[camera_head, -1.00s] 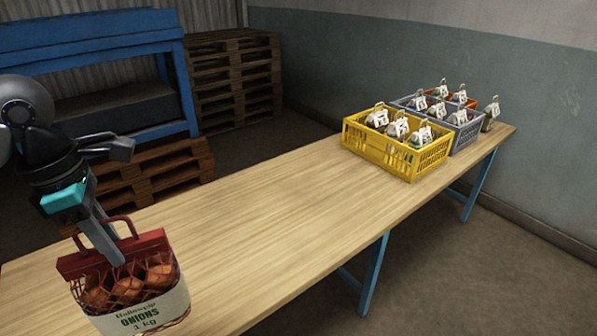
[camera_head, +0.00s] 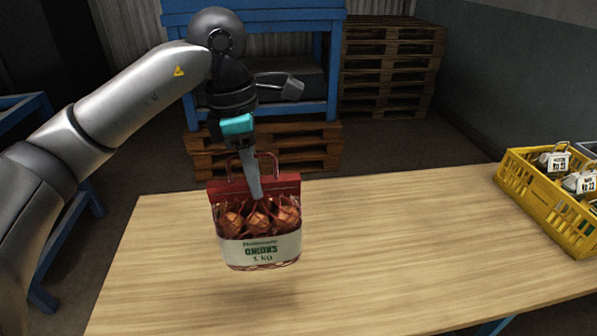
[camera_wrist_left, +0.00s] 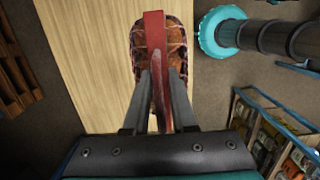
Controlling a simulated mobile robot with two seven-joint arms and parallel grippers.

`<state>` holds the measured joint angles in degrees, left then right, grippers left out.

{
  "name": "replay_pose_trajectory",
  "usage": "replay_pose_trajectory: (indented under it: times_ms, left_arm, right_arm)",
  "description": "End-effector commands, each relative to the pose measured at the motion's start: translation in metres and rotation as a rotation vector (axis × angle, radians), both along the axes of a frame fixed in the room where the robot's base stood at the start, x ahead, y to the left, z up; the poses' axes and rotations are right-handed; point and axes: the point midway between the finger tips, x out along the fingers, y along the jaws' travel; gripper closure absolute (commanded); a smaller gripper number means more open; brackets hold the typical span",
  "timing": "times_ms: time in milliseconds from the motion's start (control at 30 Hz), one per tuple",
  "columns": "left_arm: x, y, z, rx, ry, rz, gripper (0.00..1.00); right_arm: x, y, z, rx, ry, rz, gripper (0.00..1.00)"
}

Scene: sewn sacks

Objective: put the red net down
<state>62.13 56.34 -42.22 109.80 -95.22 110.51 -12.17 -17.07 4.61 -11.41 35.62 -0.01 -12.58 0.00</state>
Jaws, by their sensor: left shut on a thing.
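The red net (camera_head: 258,219) is a mesh sack of onions with a red header, a red handle loop and a cream label reading "ONIONS 1 kg". My left gripper (camera_head: 254,188) is shut on its red header from above. The net hangs upright over the wooden table (camera_head: 400,235), with a soft shadow on the wood below it; it looks clear of the top. In the left wrist view, the two fingers (camera_wrist_left: 160,98) lie on either side of the red header (camera_wrist_left: 154,50), with onions showing beyond. My right gripper is not in view.
A yellow crate (camera_head: 541,207) with white-tagged sacks stands at the table's right. The table around and right of the net is bare. Behind the table are wooden pallets (camera_head: 395,70) and a blue bench (camera_head: 270,20). A blue rack with boxes shows in the left wrist view (camera_wrist_left: 275,130).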

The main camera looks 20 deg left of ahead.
Motion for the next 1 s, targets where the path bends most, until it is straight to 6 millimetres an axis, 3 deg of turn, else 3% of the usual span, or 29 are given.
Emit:
replay_pose_trajectory:
  times_ms: [167,600,733,1000]
  left_arm:
    - [0.000,0.000,-0.028,-0.001,0.001,0.000,1.00]
    - [0.000,0.000,-0.126,-0.002,-0.001,-0.001,1.00]
    - [0.000,0.000,-0.144,-0.001,-0.002,0.000,1.00]
    - [0.001,-0.001,-0.159,-0.002,-0.004,-0.002,1.00]
  right_arm:
    - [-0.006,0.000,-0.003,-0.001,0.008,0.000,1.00]
    - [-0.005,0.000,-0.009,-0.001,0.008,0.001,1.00]
    - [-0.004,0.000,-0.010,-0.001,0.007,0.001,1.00]
    - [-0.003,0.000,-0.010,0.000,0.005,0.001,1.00]
